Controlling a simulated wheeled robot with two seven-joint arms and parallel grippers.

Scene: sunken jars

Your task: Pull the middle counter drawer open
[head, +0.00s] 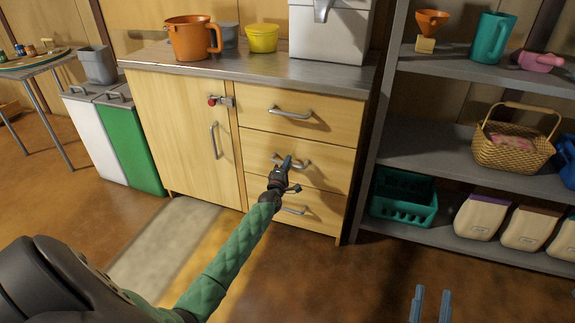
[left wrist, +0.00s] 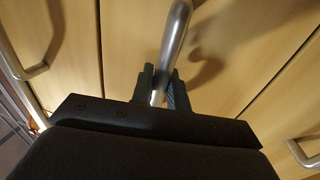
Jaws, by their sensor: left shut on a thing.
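The middle counter drawer (head: 328,173) is a pale wood front between an upper and a lower drawer, and it looks flush with the cabinet. Its metal bar handle (head: 303,164) is partly hidden by my left gripper (head: 284,165). In the left wrist view the two dark fingers of my left gripper (left wrist: 162,88) are on either side of the handle bar (left wrist: 176,38), shut on it. My right gripper (head: 431,305) shows only its two fingertips at the bottom edge of the head view, apart with nothing between them.
The upper drawer handle (head: 291,113) and lower drawer handle (head: 294,210) are close by. A cabinet door (head: 180,130) with a red-knobbed latch (head: 221,101) is to the left. Grey shelves (head: 430,147) stand to the right. The brown floor (head: 310,275) in front is clear.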

